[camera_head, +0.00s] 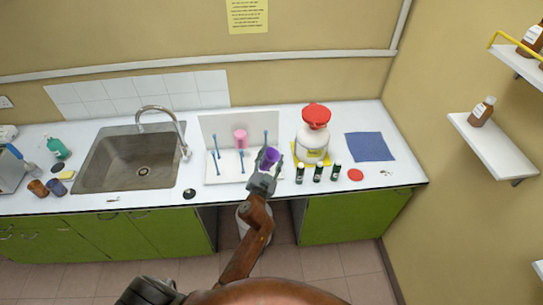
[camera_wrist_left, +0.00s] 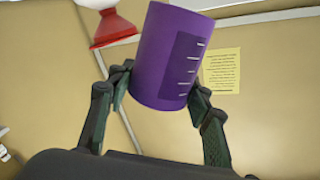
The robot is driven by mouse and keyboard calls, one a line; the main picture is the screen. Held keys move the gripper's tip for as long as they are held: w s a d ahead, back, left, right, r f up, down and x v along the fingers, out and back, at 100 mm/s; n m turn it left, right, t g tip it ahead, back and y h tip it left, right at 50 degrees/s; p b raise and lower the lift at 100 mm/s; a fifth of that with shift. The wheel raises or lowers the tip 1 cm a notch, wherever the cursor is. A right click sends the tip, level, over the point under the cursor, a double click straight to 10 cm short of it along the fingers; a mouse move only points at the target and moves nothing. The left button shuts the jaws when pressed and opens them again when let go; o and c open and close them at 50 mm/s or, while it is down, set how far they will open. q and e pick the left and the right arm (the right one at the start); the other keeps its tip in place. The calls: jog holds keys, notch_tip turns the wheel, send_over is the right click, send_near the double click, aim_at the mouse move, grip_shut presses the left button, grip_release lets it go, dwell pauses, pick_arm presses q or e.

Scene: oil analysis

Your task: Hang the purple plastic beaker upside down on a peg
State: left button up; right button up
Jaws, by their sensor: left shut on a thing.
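The purple plastic beaker (camera_head: 271,156) is held in my left gripper (camera_head: 264,173), just in front of the peg rack. In the left wrist view the purple beaker (camera_wrist_left: 172,58) is tilted between the two dark fingers of my left gripper (camera_wrist_left: 160,92), which touch its sides. White graduation marks show on it. The white drying rack (camera_head: 212,134) stands on the counter with several blue pegs (camera_head: 216,162). A pink beaker (camera_head: 240,138) hangs on one of its pegs. I cannot tell from these views which way the purple beaker's mouth faces. My right gripper is not in view.
The sink (camera_head: 128,160) is left of the rack. A blue mat (camera_head: 369,147) lies at the right.

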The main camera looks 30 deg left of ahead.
pick_arm(q)
jog(key=m, duration=0.4)
jog(key=shift+p, duration=0.35)
jog(key=m, duration=0.3)
jog(key=m+p, duration=0.1)
jog(key=m, duration=0.2)
jog(key=shift+r+m, duration=0.1)
jog(key=shift+m, duration=0.3)
jog(key=m+p, duration=0.1)
jog(key=m, duration=0.2)
jog(key=m+p, duration=0.1)
jog(key=m, duration=0.2)
jog(key=shift+m+p, duration=0.3)
jog(key=shift+p, duration=0.1)
jog(key=shift+m, duration=0.8)
jog(key=m+p, duration=0.2)
jog(key=m, duration=0.1)
jog(key=shift+r, duration=0.1)
jog(key=shift+m+p, duration=0.65)
jog(key=shift+m, duration=0.55)
jog(key=shift+m+p, duration=0.35)
jog(key=shift+m, duration=0.85)
jog(key=m, duration=0.3)
jog(key=shift+f+m, duration=0.2)
jog(key=shift+m, duration=0.1)
